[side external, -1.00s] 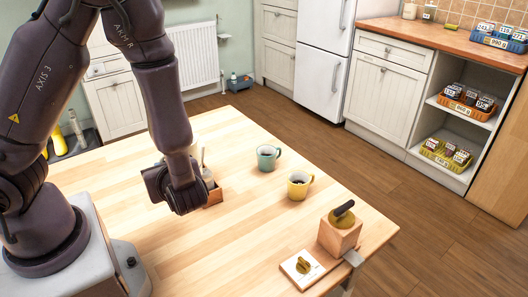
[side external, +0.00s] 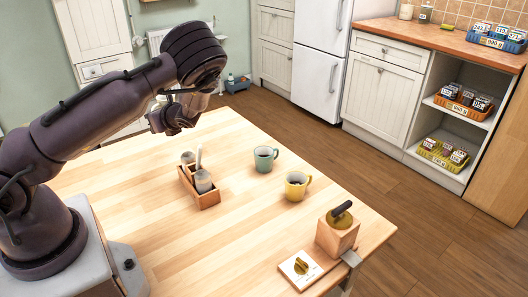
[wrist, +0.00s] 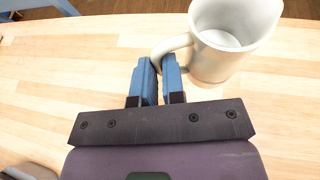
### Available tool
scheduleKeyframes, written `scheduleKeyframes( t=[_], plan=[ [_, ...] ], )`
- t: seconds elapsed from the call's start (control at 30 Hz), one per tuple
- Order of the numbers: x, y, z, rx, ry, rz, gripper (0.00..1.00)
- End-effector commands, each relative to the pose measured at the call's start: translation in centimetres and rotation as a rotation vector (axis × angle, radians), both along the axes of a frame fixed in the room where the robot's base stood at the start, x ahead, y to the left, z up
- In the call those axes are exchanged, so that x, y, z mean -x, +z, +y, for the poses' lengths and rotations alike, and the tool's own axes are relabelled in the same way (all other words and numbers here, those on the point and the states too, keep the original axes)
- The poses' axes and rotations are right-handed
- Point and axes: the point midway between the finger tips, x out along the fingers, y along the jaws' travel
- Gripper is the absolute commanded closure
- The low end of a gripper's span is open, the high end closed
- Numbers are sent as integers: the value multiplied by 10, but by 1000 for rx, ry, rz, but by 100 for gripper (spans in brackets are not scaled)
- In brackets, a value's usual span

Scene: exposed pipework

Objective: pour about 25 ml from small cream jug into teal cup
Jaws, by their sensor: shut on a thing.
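My gripper (wrist: 159,78) is shut on the handle of the small cream jug (wrist: 225,50) in the wrist view. The pale jug is above the wooden table, with its mouth and inside wall showing; I cannot tell its liquid level.
A yellow cup (side external: 295,188) stands near the teal cup. A wooden caddy (side external: 207,199) with small pots and a spoon sits left of them.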

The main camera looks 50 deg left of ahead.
Motion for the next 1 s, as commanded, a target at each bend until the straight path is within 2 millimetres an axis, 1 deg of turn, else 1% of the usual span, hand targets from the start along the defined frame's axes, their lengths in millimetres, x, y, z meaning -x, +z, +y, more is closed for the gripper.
scheduleKeyframes(
  t=[0.27,0.53,0.77,1.0],
  plan=[
    [-11,-15,2,-9,-108,7,100],
    [-31,-31,-8,-7,-331,6,100],
    [-52,-35,-18,-5,-569,1,100],
    [-71,-32,-29,-4,-802,-4,100]
  ],
)
